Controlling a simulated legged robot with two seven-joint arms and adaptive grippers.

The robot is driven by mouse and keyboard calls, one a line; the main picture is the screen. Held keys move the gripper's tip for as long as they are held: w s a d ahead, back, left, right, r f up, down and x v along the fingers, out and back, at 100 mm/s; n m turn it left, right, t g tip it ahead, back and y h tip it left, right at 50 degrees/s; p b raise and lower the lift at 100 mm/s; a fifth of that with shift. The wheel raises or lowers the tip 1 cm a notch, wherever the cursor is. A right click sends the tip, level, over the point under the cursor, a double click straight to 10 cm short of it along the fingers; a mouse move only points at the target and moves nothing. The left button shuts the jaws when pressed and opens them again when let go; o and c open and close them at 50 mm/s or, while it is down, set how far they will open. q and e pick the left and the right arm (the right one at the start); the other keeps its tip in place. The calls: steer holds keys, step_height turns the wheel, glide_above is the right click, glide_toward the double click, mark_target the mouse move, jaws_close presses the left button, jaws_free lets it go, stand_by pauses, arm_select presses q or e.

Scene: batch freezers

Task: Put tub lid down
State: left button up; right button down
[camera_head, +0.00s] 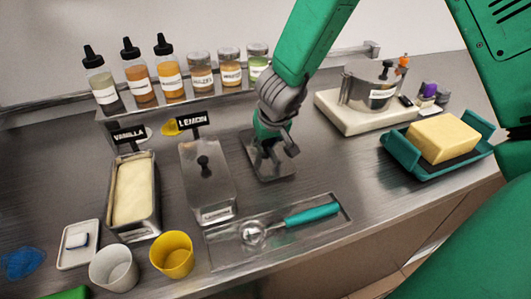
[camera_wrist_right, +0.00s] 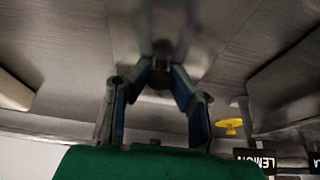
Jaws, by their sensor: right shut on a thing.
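My right gripper (camera_head: 273,143) points down, shut on the knob of a flat grey metal tub lid (camera_head: 275,171). In the right wrist view the fingers (camera_wrist_right: 160,75) close around the dark knob, above the metal lid (camera_wrist_right: 125,30). The lid is at or just above the counter, right of the lemon tub; I cannot tell if it touches. The vanilla tub (camera_head: 135,190) is open, with pale ice cream inside. The lemon tub (camera_head: 207,190) has its own lid with a black knob. My left gripper is not in view.
A tray (camera_head: 222,252) with a teal-handled scoop (camera_head: 300,217) lies in front of the lid. A yellow cup (camera_head: 172,255) and a white cup (camera_head: 113,268) stand front left. Bottles (camera_head: 167,70) and jars line the back shelf. A teal tray (camera_head: 400,152) with a yellow block is at right.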

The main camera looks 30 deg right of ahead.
steer(key=shift+a+f, duration=0.1)
steer(key=shift+f, duration=0.6)
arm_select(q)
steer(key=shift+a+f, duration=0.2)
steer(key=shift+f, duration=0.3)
arm_select(e)
steer(key=shift+w+a, duration=0.1)
steer(key=c, duration=1.4)
jaws_free()
steer(key=shift+c, duration=0.2)
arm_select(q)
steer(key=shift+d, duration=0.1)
arm_select(e)
steer(key=shift+f, duration=0.1)
steer(key=shift+r, duration=0.35)
arm_select(q)
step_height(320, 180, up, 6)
steer(key=p, duration=0.5)
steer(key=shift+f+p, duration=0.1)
steer(key=shift+p, duration=0.25)
arm_select(e)
steer(key=v, duration=1.2)
